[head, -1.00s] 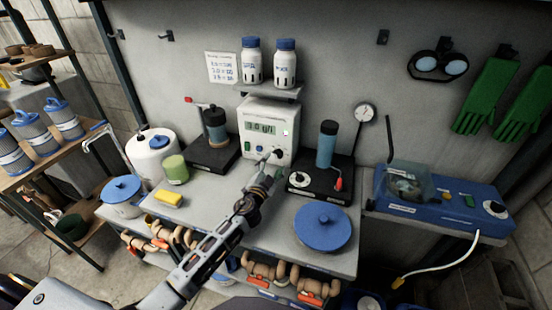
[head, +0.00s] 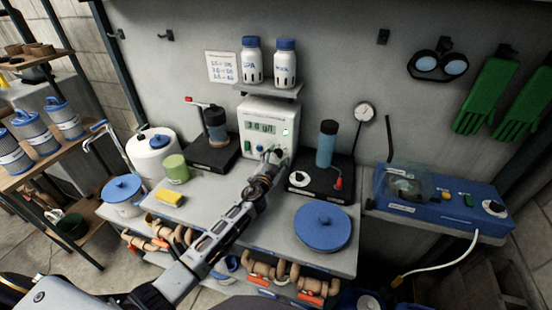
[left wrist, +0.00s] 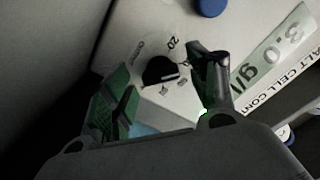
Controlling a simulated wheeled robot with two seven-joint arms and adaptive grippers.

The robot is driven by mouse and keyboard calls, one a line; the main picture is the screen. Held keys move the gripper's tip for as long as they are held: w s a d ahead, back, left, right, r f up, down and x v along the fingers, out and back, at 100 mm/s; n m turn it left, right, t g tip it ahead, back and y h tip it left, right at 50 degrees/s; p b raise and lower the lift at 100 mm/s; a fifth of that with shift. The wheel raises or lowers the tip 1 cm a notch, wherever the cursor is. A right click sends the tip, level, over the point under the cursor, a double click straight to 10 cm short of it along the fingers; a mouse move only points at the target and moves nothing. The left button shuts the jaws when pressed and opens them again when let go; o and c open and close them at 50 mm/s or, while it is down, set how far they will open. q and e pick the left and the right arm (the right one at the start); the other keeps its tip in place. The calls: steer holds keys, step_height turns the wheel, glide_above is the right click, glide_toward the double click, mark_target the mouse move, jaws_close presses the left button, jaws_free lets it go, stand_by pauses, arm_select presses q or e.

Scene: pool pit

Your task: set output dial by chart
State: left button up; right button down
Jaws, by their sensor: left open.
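The white salt cell controller (head: 262,113) stands at the back middle of the bench, and its display (head: 264,128) reads 3.0 g/l. The paper chart (head: 221,67) is on the wall up and left of it; its small lines are hard to read here. My left gripper (head: 270,154) is open at the controller's lower front. In the left wrist view, the black output dial (left wrist: 160,71) lies between the spread fingers of the left gripper (left wrist: 165,64). Number marks, one of them 20, ring the dial; its exact setting is unclear. My right gripper is out of view.
A shelf (head: 268,90) with two white bottles (head: 285,65) hangs just above the controller. Black stands with a left cylinder (head: 216,127) and a blue cylinder (head: 326,143) flank it. A round blue lid (head: 322,227) lies at the front right.

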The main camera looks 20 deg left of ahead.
arm_select(q)
steer(key=c, duration=1)
steer(key=shift+m, duration=0.5)
steer(key=m, duration=0.6)
steer(key=shift+m+b, duration=0.3)
steer(key=shift+m, duration=0.1)
steer(key=m, duration=0.6)
steer(key=shift+p, duration=0.35)
steer(key=m+p, duration=0.1)
steer(key=m, duration=0.5)
